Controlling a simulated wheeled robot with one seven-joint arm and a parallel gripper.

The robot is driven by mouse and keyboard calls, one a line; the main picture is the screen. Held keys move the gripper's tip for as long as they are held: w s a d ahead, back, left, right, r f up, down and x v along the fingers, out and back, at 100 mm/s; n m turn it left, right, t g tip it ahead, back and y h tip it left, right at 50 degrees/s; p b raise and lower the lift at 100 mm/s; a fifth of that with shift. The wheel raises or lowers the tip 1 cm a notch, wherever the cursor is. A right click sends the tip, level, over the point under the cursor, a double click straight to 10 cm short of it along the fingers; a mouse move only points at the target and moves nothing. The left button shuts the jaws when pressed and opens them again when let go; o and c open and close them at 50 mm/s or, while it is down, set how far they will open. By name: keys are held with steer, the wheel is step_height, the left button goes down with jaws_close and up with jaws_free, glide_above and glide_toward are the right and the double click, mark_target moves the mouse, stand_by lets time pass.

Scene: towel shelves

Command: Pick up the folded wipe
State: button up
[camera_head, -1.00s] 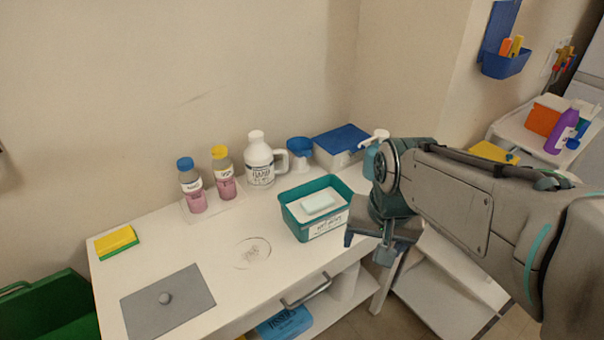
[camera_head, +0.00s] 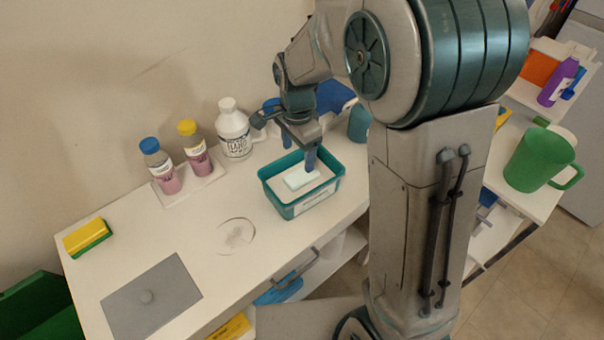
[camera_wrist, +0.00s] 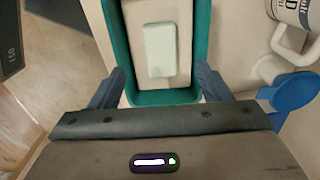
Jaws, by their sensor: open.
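The folded wipe is a small pale mint-white block (camera_head: 301,177) lying on white material inside a teal tub (camera_head: 269,192) on the white table. It also shows in the wrist view (camera_wrist: 160,48), between the tub's walls. My gripper (camera_head: 310,160) is over the back right part of the tub, pointing down. In the wrist view my gripper's two fingers (camera_wrist: 160,88) are spread wide at either side of the tub's near end, with nothing between them touching the wipe. The gap between fingertips and wipe is hard to judge.
A white hand-soap jug (camera_head: 234,134) and two pink bottles, one blue-capped (camera_head: 160,166) and one yellow-capped (camera_head: 195,148), stand left of the tub. A blue funnel-like item (camera_wrist: 295,92) lies close by my gripper. The table's front left is mostly open around a grey plate (camera_head: 150,297).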

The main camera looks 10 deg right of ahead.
mark_target(298, 176)
step_height(298, 176, down, 8)
steer(key=shift+f+p, duration=0.1)
steer(key=shift+p, duration=0.25)
steer(key=c, duration=1.1)
